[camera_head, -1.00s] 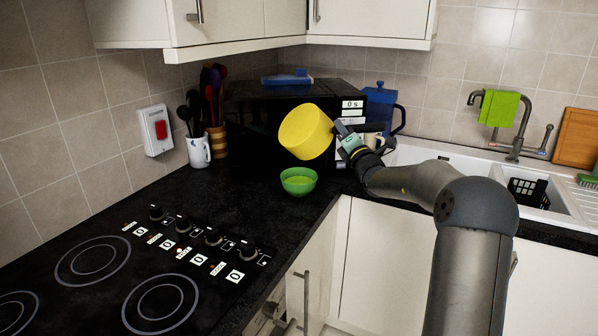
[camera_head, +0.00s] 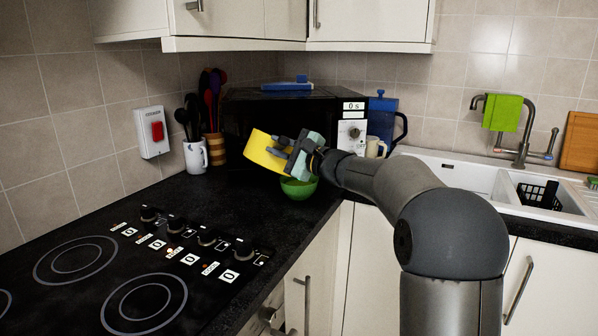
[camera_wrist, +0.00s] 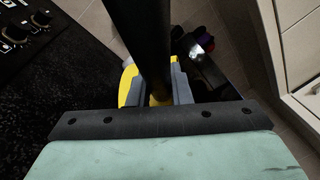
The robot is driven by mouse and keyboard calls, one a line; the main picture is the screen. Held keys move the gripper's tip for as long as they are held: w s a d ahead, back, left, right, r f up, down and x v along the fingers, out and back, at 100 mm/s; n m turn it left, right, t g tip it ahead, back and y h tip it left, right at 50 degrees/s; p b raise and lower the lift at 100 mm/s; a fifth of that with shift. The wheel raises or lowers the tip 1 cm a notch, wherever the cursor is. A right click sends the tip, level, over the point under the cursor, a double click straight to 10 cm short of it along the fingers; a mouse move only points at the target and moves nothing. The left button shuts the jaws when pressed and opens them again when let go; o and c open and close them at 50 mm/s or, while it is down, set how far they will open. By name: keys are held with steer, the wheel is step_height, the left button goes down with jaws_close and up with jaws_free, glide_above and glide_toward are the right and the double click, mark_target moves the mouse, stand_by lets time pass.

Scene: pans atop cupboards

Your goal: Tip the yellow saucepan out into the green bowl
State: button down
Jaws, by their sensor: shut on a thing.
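The yellow saucepan (camera_head: 257,149) is held tilted in the air, just above and to the left of the green bowl (camera_head: 300,192). The bowl stands upright on the dark worktop, its upper part partly covered by my gripper and the pan. My gripper (camera_head: 283,152) is shut on the saucepan's handle. In the wrist view a dark handle (camera_wrist: 140,40) runs between the fingers, with a strip of yellow pan (camera_wrist: 127,84) beside it. The inside of the pan is hidden, and I cannot tell whether anything is falling from it.
A black microwave (camera_head: 240,112) stands close behind the pan. A white mug (camera_head: 195,156) and a utensil pot (camera_head: 215,147) are to its left; a blue jug (camera_head: 382,118) is to its right. The hob (camera_head: 110,270) fills the front left. A sink (camera_head: 460,175) lies right.

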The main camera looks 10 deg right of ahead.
steer(key=a+n, duration=0.1)
steer(key=n, duration=0.1)
steer(key=s+a+f+n+g+h+b, duration=0.1)
steer(key=a+n, duration=0.1)
steer(key=s+a+f+n, duration=0.1)
steer(key=shift+a+n+g+b, duration=0.3)
steer(key=shift+a+n+b, duration=0.1)
steer(key=shift+w, duration=0.1)
